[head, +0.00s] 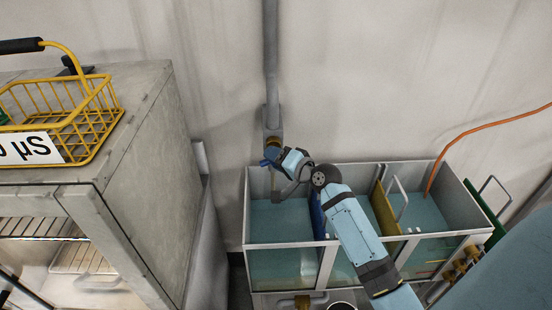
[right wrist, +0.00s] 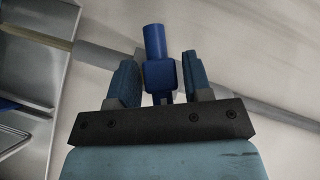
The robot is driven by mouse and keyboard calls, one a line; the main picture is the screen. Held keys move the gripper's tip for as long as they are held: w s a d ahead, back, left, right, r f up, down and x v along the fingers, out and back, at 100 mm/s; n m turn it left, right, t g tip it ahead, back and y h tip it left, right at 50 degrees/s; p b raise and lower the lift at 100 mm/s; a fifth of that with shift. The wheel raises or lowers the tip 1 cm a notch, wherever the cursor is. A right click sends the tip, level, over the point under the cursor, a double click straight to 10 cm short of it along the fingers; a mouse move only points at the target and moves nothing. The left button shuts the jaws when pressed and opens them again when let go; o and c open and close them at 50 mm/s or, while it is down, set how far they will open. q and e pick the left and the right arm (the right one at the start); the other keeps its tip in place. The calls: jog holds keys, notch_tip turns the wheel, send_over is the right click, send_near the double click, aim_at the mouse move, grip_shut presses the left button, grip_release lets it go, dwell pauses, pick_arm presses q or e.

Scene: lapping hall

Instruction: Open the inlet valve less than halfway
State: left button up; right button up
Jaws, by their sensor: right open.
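The inlet valve has a brass body (head: 274,141) on the grey wall pipe, above the left end of the tank. Its blue handle (head: 270,155) is partly hidden by my right gripper (head: 281,158), which is right at it. In the right wrist view, the blue handle (right wrist: 158,62) stands between the two fingers of my right gripper (right wrist: 160,80). The fingers are open, one on each side, with only narrow gaps to the handle. Whether either finger touches it I cannot tell. My left gripper is not in view.
A water tank (head: 283,246) with several compartments stands below my right arm. The grey pipe (head: 270,60) runs up the wall. A grey cabinet (head: 150,170) with a yellow wire basket (head: 100,112) on top stands at left. An orange hose (head: 480,126) enters the tank at right.

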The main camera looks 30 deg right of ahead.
jog(key=shift+s, duration=0.15)
jog(key=b+v, duration=0.2)
jog(key=v, duration=1.1)
jog(key=shift+s, duration=0.3)
jog(key=shift+d+r, duration=0.1)
jog(key=s+a+f+n+g+p, duration=0.2)
jog(key=s+a+f+n, duration=0.4)
jog(key=a+f, duration=0.4)
jog(key=s+a+f+n+g+p, duration=0.2)
jog(key=s+a+f+n+p, duration=0.1)
jog(key=s+a+f+n, duration=0.4)
notch_tip(320, 180, down, 3)
jog(key=s+a, duration=0.1)
jog(key=a, duration=0.2)
jog(key=shift+f+g+h, duration=0.2)
jog(key=shift+g+h, duration=0.1)
jog(key=shift+d, duration=0.15)
